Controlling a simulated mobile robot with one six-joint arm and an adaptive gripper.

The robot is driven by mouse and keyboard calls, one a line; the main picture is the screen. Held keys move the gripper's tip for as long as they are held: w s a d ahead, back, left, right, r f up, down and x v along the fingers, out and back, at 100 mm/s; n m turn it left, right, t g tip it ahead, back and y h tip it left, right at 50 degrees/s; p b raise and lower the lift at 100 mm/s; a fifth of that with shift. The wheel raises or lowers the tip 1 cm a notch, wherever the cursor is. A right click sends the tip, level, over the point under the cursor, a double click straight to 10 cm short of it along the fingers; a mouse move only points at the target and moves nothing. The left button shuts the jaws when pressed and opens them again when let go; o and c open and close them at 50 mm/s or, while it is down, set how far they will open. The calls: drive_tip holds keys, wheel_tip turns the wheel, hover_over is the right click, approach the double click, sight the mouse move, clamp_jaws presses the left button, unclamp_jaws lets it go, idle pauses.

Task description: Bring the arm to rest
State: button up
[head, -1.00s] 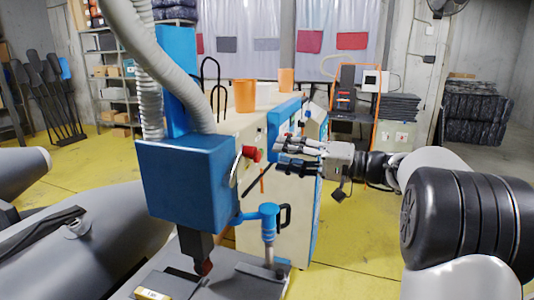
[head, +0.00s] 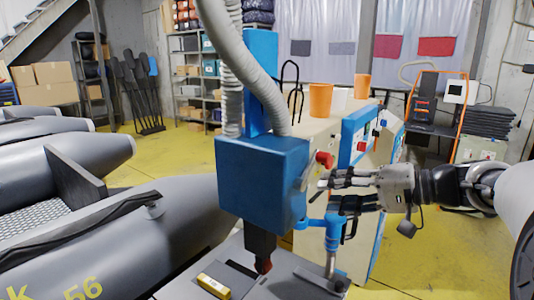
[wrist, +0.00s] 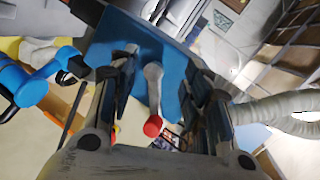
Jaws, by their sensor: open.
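My gripper (head: 328,193) is open, its fingers pointing left at the right side of a blue machine head (head: 262,185). No object shows held between the fingers. A grey lever (wrist: 152,85) with a red knob (wrist: 153,127) appears between the two fingers in the wrist view; contact cannot be told. In the head view the red knob (head: 324,158) shows just above the fingertips. A blue clamp-like fitting (head: 325,224) is below the gripper. My arm reaches in from the right edge.
A cream cabinet (head: 325,115) carrying orange cups (head: 320,100) stands behind the machine. Grey inflatable boats (head: 180,228) fill the left. Ribbed hoses (head: 240,60) run above the machine. An orange-framed cart (head: 463,118) stands at the back right. Open yellow floor (head: 415,255) lies below my arm.

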drive_tip(key=s+a+f+g+h, duration=0.2)
drive_tip(key=s+a+f+h, duration=0.15)
drive_tip(key=s, duration=0.35)
drive_tip(key=s+a+f+g+h, duration=0.2)
drive_tip(key=s+a+f, duration=0.25)
drive_tip(key=s, duration=0.35)
drive_tip(key=s+d+f+n+h, duration=0.1)
drive_tip(key=s+f+h, duration=0.1)
drive_tip(key=s, duration=0.2)
drive_tip(key=s+d+f+n+t+h, duration=0.1)
drive_tip(key=s+d+f+h, duration=0.1)
drive_tip(key=s, duration=0.3)
drive_tip(key=s+d+f+h, duration=0.2)
drive_tip(key=s+f+h, duration=0.1)
drive_tip(key=s+f, duration=0.1)
drive_tip(key=shift+s+d+n, duration=0.15)
drive_tip(key=shift+s+n, duration=0.25)
